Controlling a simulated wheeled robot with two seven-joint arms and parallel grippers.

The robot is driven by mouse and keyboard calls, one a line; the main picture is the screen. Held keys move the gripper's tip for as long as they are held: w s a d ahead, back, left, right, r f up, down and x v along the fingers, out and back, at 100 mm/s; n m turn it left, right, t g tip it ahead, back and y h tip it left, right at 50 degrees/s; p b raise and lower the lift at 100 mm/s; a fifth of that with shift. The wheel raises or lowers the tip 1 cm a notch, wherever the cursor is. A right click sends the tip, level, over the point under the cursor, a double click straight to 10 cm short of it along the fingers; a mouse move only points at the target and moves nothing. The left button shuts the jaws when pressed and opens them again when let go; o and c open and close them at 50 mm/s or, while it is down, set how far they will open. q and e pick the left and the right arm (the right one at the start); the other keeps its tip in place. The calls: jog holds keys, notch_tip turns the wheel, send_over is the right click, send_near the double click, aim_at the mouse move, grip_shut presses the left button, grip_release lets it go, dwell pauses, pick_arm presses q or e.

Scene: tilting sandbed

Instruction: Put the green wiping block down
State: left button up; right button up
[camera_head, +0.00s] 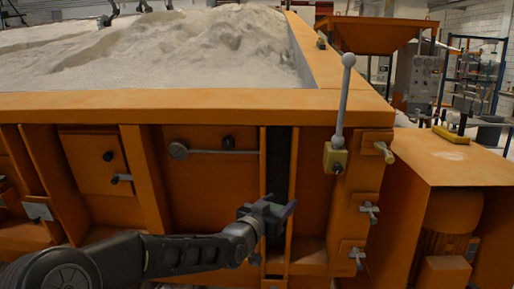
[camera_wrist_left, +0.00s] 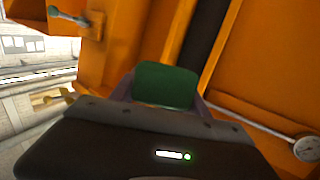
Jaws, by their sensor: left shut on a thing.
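The green wiping block (camera_wrist_left: 166,84) shows in the left wrist view between the two fingers of my left gripper (camera_wrist_left: 163,92). The gripper is shut on it. In the head view my left gripper (camera_head: 271,208) is in front of the orange side wall of the sandbed, near a dark vertical slot (camera_head: 277,165). The block is hard to make out there. Whether it touches the wall cannot be told. My right gripper is not in view.
The orange sandbed rim (camera_head: 180,104) holds pale sand (camera_head: 190,50). A grey lever (camera_head: 342,105) stands upright right of my gripper. An orange cabinet (camera_head: 455,162) with a flat top carries a small yellow item (camera_head: 450,134). A round-ended rod (camera_head: 215,151) is on the wall.

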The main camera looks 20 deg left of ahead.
pick_arm(q)
jog(key=s+d+f, duration=0.1)
jog(key=s+f, duration=0.2)
jog(key=f, duration=0.3)
jog(key=s+d+f+n+y, duration=0.1)
jog(key=s+d+f, duration=0.1)
jog(key=f, duration=0.5)
jog(key=s+d+f+y, duration=0.1)
jog(key=s+f, duration=0.4)
jog(key=f, duration=0.2)
jog(key=shift+d+f, duration=0.25)
